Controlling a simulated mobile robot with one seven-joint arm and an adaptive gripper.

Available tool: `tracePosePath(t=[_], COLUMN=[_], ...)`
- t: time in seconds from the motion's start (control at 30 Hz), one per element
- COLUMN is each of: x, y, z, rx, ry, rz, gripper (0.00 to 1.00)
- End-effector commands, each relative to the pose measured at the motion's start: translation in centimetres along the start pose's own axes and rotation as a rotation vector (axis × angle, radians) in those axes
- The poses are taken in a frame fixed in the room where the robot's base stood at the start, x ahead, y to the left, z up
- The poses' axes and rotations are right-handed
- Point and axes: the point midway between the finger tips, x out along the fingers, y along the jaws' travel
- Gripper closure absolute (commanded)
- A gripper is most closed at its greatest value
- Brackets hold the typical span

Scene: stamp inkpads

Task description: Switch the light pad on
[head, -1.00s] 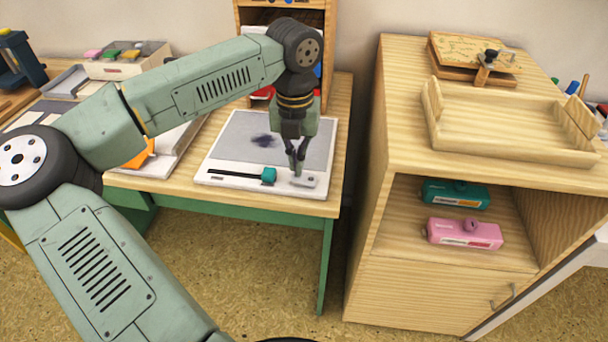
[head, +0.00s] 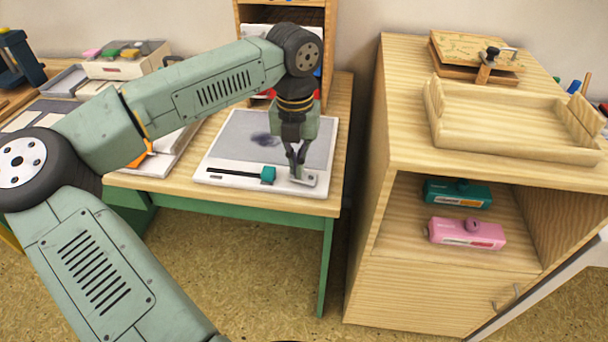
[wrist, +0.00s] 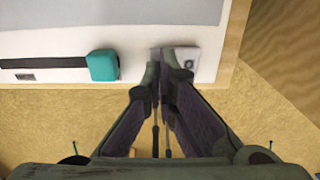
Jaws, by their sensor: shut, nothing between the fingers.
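The light pad (head: 225,148) lies flat on the wooden table, a white-framed board with a grey surface and a dark smudge on it. A teal slider knob (head: 268,174) sits at the right end of a black slot along its front edge; it also shows in the wrist view (wrist: 103,65). A small whitish switch block (head: 309,180) is at the front right corner, with a round mark in the wrist view (wrist: 187,64). My gripper (head: 297,177) is shut and empty, its fingertips at the switch block and partly hiding it. I cannot tell whether they touch. The pad's surface looks grey and unlit.
A wooden cabinet stands to the right, with an empty tray (head: 510,145) on top and teal (head: 458,193) and pink (head: 466,233) inkpads on its shelf. A wooden rack (head: 246,14) stands behind the pad. A floor gap separates table and cabinet.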

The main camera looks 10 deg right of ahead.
Motion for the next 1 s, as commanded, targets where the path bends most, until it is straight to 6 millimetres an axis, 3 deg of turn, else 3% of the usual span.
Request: tracePosePath(t=[0.67, 1.0], x=[1.1, -0.5], y=[0.0, 0.0], z=[0.0, 0.0], rx=[0.0, 0.0], ry=[0.0, -0.001], rz=[0.0, 0.001], gripper=[1.0, 1.0])
